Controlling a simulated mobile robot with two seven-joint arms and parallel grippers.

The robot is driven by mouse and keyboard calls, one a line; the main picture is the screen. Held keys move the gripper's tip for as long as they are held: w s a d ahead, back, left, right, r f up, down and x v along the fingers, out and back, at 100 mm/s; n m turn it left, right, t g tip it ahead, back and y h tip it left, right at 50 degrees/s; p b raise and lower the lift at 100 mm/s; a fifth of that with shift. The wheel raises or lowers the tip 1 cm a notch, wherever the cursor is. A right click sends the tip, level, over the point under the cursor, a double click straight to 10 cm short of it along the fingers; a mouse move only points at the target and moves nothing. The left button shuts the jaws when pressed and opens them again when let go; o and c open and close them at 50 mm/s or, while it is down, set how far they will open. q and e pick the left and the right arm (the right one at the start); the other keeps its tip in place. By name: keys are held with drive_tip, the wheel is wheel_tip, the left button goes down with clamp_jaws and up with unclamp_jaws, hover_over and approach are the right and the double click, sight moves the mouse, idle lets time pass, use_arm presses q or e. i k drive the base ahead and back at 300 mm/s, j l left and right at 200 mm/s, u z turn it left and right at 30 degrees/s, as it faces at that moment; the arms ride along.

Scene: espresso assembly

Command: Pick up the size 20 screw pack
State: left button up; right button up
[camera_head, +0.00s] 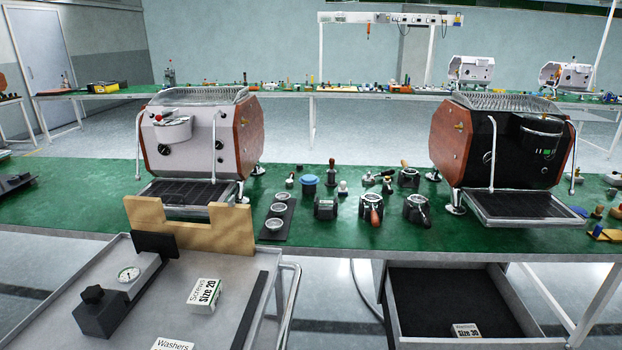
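The size 20 screw pack (206,295) is a small white box with black lettering "Screws size 20". It lies on the grey metal tray (236,270) at the lower left, tilted slightly in the picture, with bare tray around it. Neither of my grippers shows in the head view, and nothing touches the pack.
A washers box (172,344) lies nearer on the same tray. A dark fixture with a gauge (129,274) stands left of the pack, a wooden notched block (190,228) behind it, a black strip (250,311) right. Another washers box (465,331) lies in a drawer.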

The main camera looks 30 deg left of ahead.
sight(204, 298)
drive_tip(key=k+j, duration=0.7)
drive_tip(key=j, duration=0.25)
drive_tip(key=k+j, duration=0.35)
drive_tip(key=j, duration=0.1)
